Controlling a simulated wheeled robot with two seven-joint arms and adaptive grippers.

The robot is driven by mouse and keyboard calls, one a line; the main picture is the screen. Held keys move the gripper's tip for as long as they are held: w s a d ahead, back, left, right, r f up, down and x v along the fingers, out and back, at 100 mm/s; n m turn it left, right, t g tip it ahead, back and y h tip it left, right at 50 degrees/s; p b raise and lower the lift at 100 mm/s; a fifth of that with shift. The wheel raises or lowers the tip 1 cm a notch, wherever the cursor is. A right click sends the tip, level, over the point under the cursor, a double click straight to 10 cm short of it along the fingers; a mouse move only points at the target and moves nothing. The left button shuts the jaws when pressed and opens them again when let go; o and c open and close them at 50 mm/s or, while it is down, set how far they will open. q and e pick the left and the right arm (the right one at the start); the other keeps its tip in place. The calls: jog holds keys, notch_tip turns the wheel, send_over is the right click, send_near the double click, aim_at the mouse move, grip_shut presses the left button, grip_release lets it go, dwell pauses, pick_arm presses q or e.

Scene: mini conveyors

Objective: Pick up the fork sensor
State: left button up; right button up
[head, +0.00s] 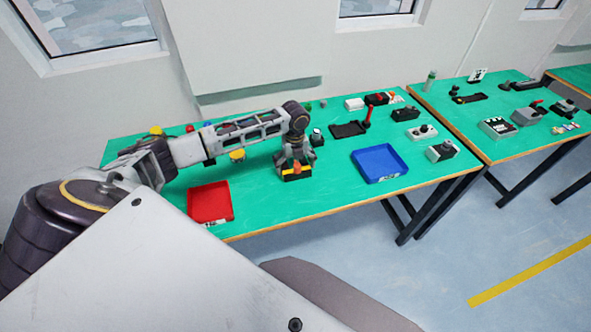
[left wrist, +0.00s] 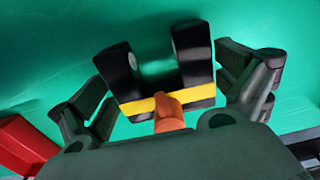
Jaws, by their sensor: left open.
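The fork sensor (head: 297,175) is a black U-shaped body with a yellow band and an orange part, on the green table near its front edge. In the left wrist view the fork sensor (left wrist: 192,55) has its two black prongs pointing up the picture and the orange part towards my wrist. My left gripper (head: 293,160) is open, right over the sensor. In the left wrist view its fingers (left wrist: 165,90) stand on either side of the sensor, with a gap at each side. My right gripper is not in view.
A red tray (head: 229,205) lies to the left of the sensor and a blue tray (head: 379,178) to the right. A black device with a red lever (head: 367,116) and several small boxes stand further back right.

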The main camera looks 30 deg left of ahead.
pick_arm(q)
jog(key=shift+c, duration=0.4)
jog(key=c, duration=0.8)
jog(key=shift+r, duration=0.15)
jog(key=shift+r+b, duration=0.4)
jog(key=shift+r, duration=4.5)
